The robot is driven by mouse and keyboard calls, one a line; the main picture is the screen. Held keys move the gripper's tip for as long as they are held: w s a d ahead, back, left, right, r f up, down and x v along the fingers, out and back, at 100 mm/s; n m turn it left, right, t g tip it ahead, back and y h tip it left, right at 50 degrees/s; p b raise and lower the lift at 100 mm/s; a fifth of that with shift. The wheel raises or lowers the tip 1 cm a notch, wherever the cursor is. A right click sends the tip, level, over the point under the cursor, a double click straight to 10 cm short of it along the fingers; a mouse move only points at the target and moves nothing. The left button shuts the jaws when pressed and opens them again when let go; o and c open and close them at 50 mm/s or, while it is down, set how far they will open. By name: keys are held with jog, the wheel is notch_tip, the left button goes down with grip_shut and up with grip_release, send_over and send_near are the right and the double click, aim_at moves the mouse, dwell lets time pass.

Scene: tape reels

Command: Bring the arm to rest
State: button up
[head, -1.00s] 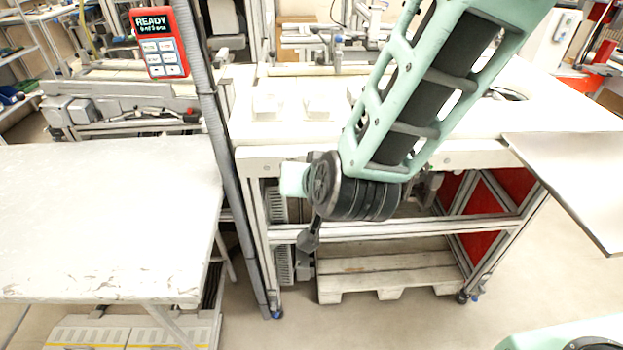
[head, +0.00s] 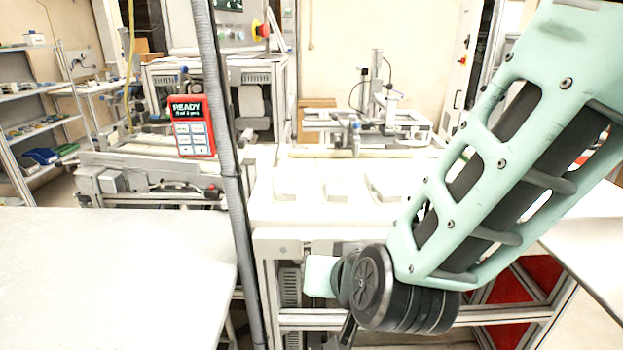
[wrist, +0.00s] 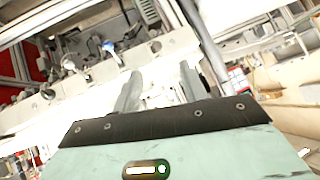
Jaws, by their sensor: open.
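My mint-green arm reaches down from the upper right in the head view, ending at a dark round joint in front of the white workbench (head: 262,208). My gripper (wrist: 160,88) shows in the wrist view, with two grey fingers standing apart beyond a dark plate. Nothing is visible between the fingers. In the head view the gripper cannot be made out beyond the joint. The wrist view is tilted, with pale bench surfaces and machine parts behind the fingers.
A red panel reading READY (head: 192,126) stands beside a grey post (head: 232,170). A white table (head: 110,265) fills the lower left. Several white blocks lie on the workbench behind my arm. Another pale tabletop (head: 592,250) is at right.

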jog(key=s+n+g+y, duration=0.1)
jog(key=s+n+g, duration=0.4)
jog(key=s, duration=0.4)
jog(key=s+d+r+n+g+h, duration=0.2)
jog(key=s+d+g+h, duration=0.1)
jog(key=s+d, duration=0.4)
jog(key=d+g, duration=0.1)
jog(key=d, duration=0.2)
jog(key=shift+s+d+n+g+h, duration=0.3)
jog(key=shift+s+d+h, duration=0.05)
jog(key=shift+h, duration=0.05)
